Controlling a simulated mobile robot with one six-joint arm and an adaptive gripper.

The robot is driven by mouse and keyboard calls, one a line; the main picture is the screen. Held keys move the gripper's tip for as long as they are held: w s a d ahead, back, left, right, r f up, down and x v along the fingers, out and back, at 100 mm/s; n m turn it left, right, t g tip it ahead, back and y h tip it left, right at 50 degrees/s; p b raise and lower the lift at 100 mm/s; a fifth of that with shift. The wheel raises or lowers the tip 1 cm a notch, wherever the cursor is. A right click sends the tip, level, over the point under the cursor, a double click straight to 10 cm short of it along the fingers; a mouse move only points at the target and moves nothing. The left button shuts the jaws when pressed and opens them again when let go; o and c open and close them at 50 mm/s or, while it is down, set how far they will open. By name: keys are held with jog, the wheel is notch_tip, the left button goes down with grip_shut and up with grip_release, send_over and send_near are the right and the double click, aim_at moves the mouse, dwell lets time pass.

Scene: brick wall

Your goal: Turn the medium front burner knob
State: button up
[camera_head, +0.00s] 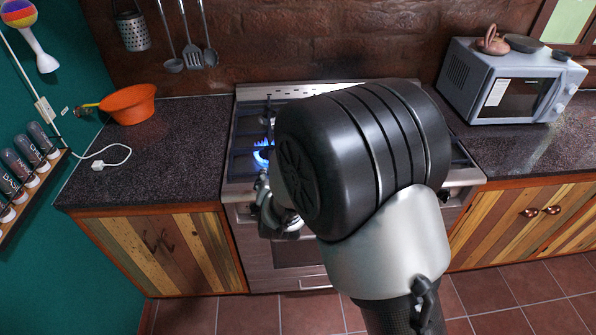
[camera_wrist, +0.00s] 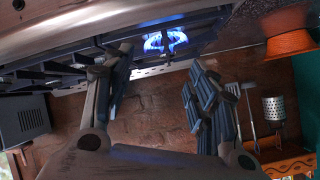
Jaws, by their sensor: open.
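The stove (camera_head: 237,185) stands in the middle of the head view, mostly hidden behind my arm. A blue flame (camera_head: 262,158) burns on its left side; the flame also shows at the top of the wrist view (camera_wrist: 165,42). My gripper (camera_head: 278,218) is at the stove's front left, partly covered by my arm. In the wrist view my gripper (camera_wrist: 160,95) is open, its two fingers apart with nothing seen between them. The stove's front edge (camera_wrist: 90,32) runs across the top of that view. I cannot make out the medium front burner knob in either view.
A dark counter with an orange colander (camera_head: 128,104) lies left of the stove. A microwave (camera_head: 510,82) stands on the right counter. Utensils (camera_head: 190,55) hang on the brick wall. Wooden cabinets flank the stove, and the tiled floor (camera_head: 500,290) in front is clear.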

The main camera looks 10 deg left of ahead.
jog(key=s+d+r+g, duration=0.2)
jog(key=s+d+r, duration=0.1)
jog(key=d+r, duration=0.3)
notch_tip(320, 180, up, 2)
jog(key=shift+d+r+n, duration=0.1)
jog(key=shift+d+n, duration=0.15)
jog(key=shift+n, duration=0.15)
jog(key=shift+s, duration=0.1)
